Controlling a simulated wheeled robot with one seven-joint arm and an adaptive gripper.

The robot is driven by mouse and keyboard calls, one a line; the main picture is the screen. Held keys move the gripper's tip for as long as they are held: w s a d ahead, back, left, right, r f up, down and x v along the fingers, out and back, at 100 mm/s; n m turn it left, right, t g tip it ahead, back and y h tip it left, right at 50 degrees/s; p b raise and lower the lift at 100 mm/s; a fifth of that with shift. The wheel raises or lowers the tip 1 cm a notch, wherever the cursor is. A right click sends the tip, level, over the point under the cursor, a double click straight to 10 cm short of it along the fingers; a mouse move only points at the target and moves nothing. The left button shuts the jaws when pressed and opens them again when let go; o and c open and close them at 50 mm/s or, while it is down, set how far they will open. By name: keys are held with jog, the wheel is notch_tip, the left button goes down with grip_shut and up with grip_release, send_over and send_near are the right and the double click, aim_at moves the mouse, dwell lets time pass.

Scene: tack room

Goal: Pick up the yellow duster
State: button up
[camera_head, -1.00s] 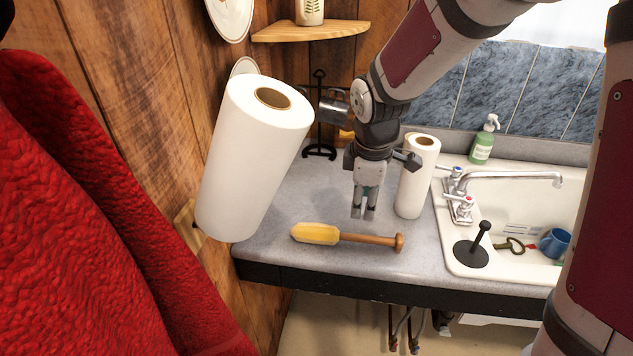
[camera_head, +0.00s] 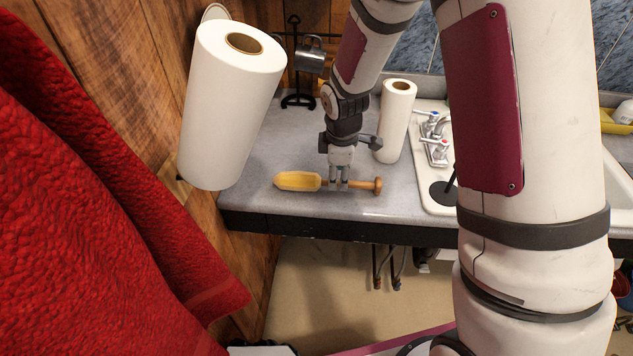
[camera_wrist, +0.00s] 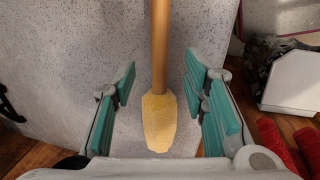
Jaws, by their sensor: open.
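The yellow duster (camera_head: 298,181) lies on the grey counter near its front edge, yellow head to the left and wooden handle to the right. My gripper (camera_head: 339,187) is down at the duster's handle, just right of the yellow head. In the wrist view the duster (camera_wrist: 159,122) runs between the two teal-padded fingers of my gripper (camera_wrist: 163,88), with a gap on each side. The gripper is open and holds nothing. The far end of the handle is out of the wrist view.
A large paper roll (camera_head: 228,110) is on the wooden wall at left, and a smaller roll (camera_head: 395,125) stands on the counter (camera_head: 270,150) right of my gripper. A mug rack (camera_head: 297,70) stands behind. The sink (camera_head: 428,165) is to the right. A red towel (camera_head: 80,200) hangs at left.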

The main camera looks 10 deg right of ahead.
aim_at(338, 182)
jog(key=shift+w+d+f+p, duration=0.1)
jog(key=shift+w+f+p, duration=0.1)
jog(key=shift+f, duration=0.7)
jog(key=shift+w+f+p, duration=0.1)
jog(key=shift+w+f, duration=0.05)
jog(key=shift+f, duration=0.75)
grip_shut()
jog(key=shift+w+r, duration=0.1)
jog(key=shift+r, duration=0.6)
jog(key=shift+s+d+r+b, duration=0.1)
jog(key=shift+s+r+b, duration=0.2)
jog(key=shift+r, duration=0.3)
jog(key=shift+s+r+b, duration=0.2)
jog(key=shift+s+r, duration=0.1)
jog(key=shift+r, duration=0.25)
jog(key=s+d+r, duration=0.1)
jog(key=s+d, duration=0.1)
jog(key=s, duration=1.2)
jog(key=shift+s+d+r+p, duration=0.2)
jog(key=shift+s+d+p, duration=0.05)
jog(key=shift+s+p, duration=0.15)
